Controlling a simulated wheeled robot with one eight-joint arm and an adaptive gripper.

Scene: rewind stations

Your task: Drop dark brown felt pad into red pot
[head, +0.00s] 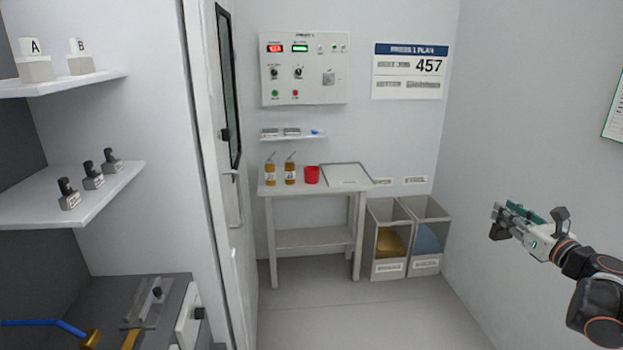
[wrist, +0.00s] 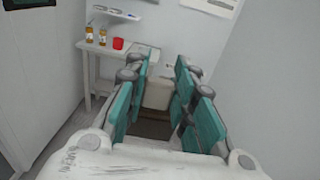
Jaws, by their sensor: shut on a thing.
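The red pot (head: 312,175) stands on the small white table in the head view, right of two brown bottles. It also shows small in the upper left of the wrist view (wrist: 118,43). My gripper (head: 503,212) is in the air at the right of the head view, far from the pot. In the wrist view its teal-padded fingers (wrist: 162,68) are shut on a dark brown thing (wrist: 151,128), seemingly the felt pad, low between them. Most of the pad is hidden by the fingers and gripper body.
The white table (head: 290,190) holds two bottles (head: 270,174) and a flat tray (head: 345,175). Two open bins (head: 388,268) stand right of it. A small shelf (head: 292,135) hangs above. The door (head: 232,190) is at left; the floor (head: 350,320) in front is clear.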

